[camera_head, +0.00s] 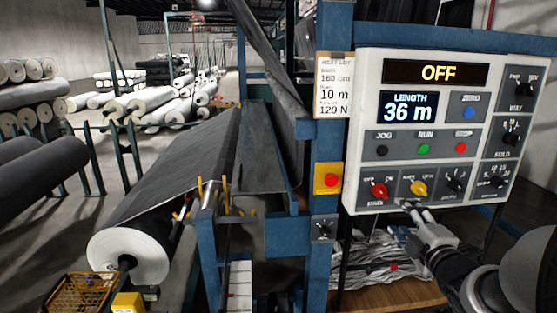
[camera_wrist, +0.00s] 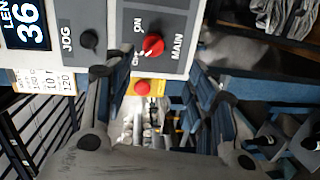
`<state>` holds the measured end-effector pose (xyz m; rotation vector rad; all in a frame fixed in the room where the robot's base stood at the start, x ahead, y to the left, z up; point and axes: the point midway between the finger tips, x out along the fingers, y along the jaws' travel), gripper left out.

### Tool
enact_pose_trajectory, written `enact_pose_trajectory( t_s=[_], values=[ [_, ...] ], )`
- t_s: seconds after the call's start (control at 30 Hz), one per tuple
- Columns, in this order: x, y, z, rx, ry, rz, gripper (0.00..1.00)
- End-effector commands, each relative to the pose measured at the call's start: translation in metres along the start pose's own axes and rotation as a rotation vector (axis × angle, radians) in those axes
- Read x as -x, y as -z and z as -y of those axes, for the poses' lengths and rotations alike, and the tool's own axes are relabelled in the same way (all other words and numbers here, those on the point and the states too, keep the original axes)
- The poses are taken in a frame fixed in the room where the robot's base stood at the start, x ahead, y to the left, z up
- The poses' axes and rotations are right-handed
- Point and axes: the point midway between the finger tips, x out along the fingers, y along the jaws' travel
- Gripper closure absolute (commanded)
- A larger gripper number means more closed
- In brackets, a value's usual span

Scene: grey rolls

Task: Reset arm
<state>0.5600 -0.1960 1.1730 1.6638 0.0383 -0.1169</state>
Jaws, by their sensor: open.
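My gripper (camera_head: 412,208) comes in from the lower right in the head view, its tips just below the lower edge of the white control panel (camera_head: 372,120). In the wrist view my gripper (camera_wrist: 165,88) has its two fingers spread wide apart with nothing between them. The red MAIN knob (camera_wrist: 153,45) shows beyond the fingers, apart from them; it also shows in the head view (camera_head: 379,189). The panel's top display (camera_head: 436,73) reads OFF. The length display (camera_head: 409,108) reads 36 m.
A blue post (camera_head: 328,110) with a red button on a yellow box (camera_head: 328,179) stands left of the panel. A grey fabric roll (camera_head: 130,255) feeds the machine at the lower left. Crumpled material (camera_head: 380,265) lies below the panel. Stacked rolls (camera_head: 150,100) stand behind.

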Motion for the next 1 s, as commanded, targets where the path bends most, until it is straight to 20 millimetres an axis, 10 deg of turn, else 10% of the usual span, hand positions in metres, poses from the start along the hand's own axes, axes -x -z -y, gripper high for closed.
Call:
enact_pose_trajectory(
  t_s=[0.27,0.7,1.0],
  values=[
    [0.066,0.045,0.005,-0.461,0.246,0.283,0.48],
    [0.272,0.150,0.095,-1.205,0.696,0.725,0.48],
    [0.318,0.170,0.113,-1.298,0.803,0.821,0.48]
  ],
)
